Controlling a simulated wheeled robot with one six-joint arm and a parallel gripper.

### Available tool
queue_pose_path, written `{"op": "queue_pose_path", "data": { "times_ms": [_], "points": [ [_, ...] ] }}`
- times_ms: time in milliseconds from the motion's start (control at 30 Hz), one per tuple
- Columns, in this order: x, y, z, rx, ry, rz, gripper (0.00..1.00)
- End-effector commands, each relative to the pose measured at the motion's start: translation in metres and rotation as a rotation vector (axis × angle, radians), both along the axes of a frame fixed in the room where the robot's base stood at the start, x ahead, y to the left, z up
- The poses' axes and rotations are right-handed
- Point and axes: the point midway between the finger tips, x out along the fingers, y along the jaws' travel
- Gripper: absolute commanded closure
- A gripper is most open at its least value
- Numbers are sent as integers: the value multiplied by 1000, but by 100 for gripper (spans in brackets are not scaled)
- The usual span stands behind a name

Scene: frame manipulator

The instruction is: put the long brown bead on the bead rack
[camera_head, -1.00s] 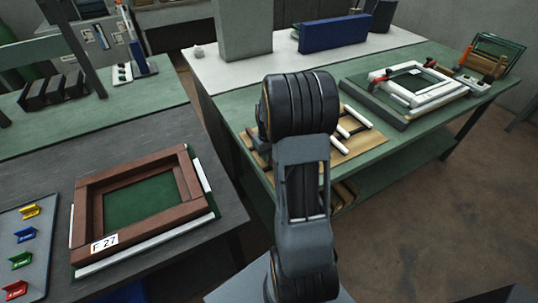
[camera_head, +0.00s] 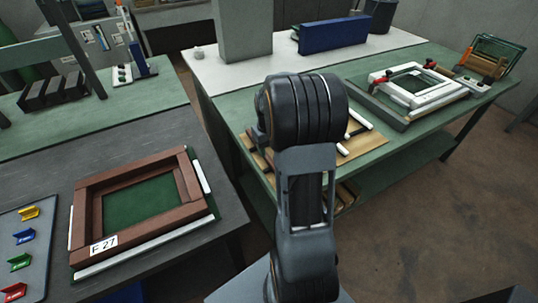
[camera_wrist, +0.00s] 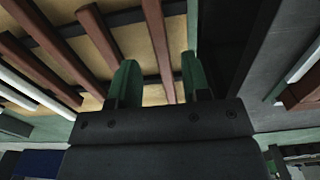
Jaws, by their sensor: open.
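The bead rack (camera_wrist: 75,18), a tan board with dark cross rails, fills the upper left of the wrist view. Several brown beads and some white ones lie on it side by side. My gripper (camera_wrist: 160,80) is open, its two green fingers pointing at the rack. A long brown bead (camera_wrist: 158,35) runs between the fingers, with a gap on each side. I cannot tell how far the fingertips are above the rack. In the head view the rack (camera_head: 372,143) is partly hidden behind my arm, and my gripper is hidden.
A brown frame (camera_head: 84,213) marked F 27 lies on the grey table at left. A white frame (camera_head: 440,96) lies on the green bench at right, and a blue box (camera_head: 333,34) stands behind the rack. A dark edge (camera_wrist: 228,45) borders the rack in the wrist view.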

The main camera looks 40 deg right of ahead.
Motion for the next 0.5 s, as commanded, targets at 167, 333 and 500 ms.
{"op": "queue_pose_path", "data": {
  "times_ms": [167, 333, 500],
  "points": [
    [1, 0, 35, -2, -4, 0, 56],
    [0, 0, 59, -1, -3, 0, 56],
    [-1, 6, 75, -3, -7, 5, 56]
  ]
}}
